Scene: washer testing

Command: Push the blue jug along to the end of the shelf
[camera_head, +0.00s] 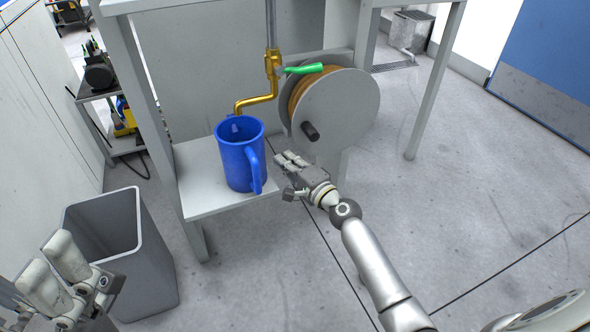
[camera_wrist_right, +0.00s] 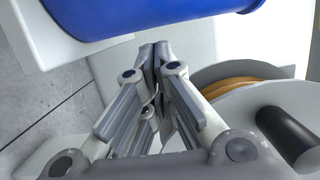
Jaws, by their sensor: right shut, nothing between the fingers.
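The blue jug (camera_head: 238,158) stands upright on the small white shelf (camera_head: 203,196), under the brass tap (camera_head: 262,92), with its handle toward the front right. It also shows in the right wrist view (camera_wrist_right: 140,12) at the top. My right gripper (camera_head: 283,160) is shut and empty just right of the jug, by the shelf's right edge. Its closed fingertips (camera_wrist_right: 155,48) point toward the jug in the right wrist view; I cannot tell whether they touch it. My left gripper (camera_head: 58,264) is at the lower left, over the bin's near side; its fingertips' state is unclear.
A hose reel (camera_head: 345,105) with a dark knob stands right behind my right gripper. A green tap lever (camera_head: 304,69) sits above. A grey bin (camera_head: 150,250) stands left of the shelf. A shelf leg (camera_head: 150,120) rises at the left. The floor at right is clear.

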